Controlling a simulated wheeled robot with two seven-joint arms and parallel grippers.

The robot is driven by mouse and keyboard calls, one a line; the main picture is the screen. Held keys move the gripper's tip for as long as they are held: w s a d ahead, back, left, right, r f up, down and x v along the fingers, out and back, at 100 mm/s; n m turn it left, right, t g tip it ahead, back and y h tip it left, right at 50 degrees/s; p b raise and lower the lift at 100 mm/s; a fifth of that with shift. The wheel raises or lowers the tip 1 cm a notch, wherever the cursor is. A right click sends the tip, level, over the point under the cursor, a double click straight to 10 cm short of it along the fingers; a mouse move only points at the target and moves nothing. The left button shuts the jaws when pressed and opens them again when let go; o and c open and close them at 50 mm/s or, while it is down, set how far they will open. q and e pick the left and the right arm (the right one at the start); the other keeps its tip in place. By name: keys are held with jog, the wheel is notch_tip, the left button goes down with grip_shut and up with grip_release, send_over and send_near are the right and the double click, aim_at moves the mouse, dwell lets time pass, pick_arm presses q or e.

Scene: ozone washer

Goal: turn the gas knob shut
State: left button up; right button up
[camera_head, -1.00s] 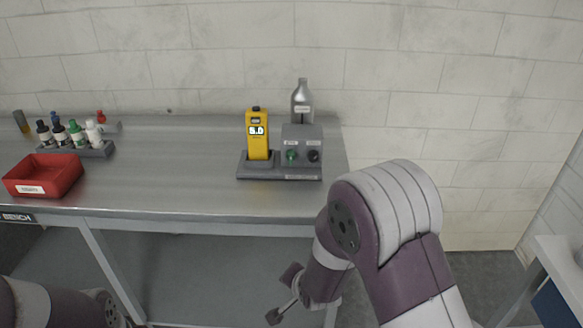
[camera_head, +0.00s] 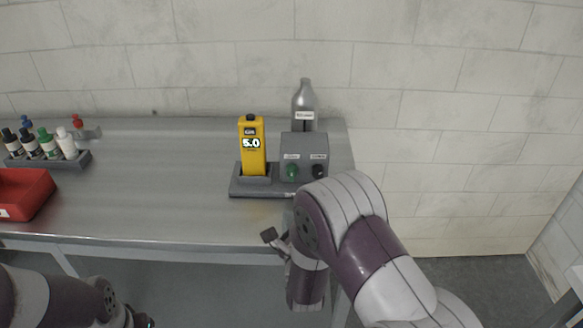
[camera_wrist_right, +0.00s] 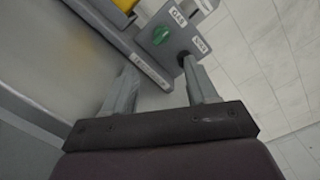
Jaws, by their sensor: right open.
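A grey control box (camera_head: 303,147) stands at the right end of the bench. It has a green knob (camera_head: 292,171) on the left and a black knob (camera_head: 319,171) on the right. In the right wrist view, the green knob (camera_wrist_right: 161,35) lies beneath a label that seems to read GAS. The black knob there is partly hidden behind a finger. My right gripper (camera_wrist_right: 158,66) is open and empty, its fingers pointing toward the box, apart from the green knob.
A yellow gas meter (camera_head: 252,150) reading 5.0 stands in a dock left of the box. A grey bottle (camera_head: 304,103) is behind it. A bottle rack (camera_head: 80,163) and red tray (camera_head: 38,203) are at left. The middle of the bench (camera_head: 165,180) is clear.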

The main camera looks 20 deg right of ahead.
aim_at(293, 177)
jog(key=shift+w+d+r+p, duration=0.15)
jog(key=shift+w+r+p, duration=0.1)
jog(key=shift+w, duration=0.3)
jog(key=shift+w+d+r+p, duration=0.1)
jog(key=shift+w+r, duration=0.1)
jog(key=shift+w, duration=0.3)
jog(key=w, duration=0.2)
jog(key=w+d, duration=0.1)
jog(key=w, duration=0.2)
jog(key=w+p, duration=0.1)
jog(key=w, duration=0.2)
jog(key=shift+d+f, duration=0.25)
jog(key=shift+f, duration=0.05)
jog(key=shift+w+r, duration=0.1)
jog(key=shift+w, duration=0.3)
pick_arm(q)
jog(key=shift+s+a+r, duration=0.1)
jog(key=shift+s+r, duration=0.15)
jog(key=shift+r, duration=0.3)
jog(key=shift+s+r, duration=0.25)
jog(key=shift+r, duration=0.25)
pick_arm(e)
jog(key=shift+w+d, duration=0.1)
pick_arm(q)
jog(key=shift+w, duration=0.1)
pick_arm(e)
jog(key=shift+w, duration=0.1)
jog(key=c, duration=0.9)
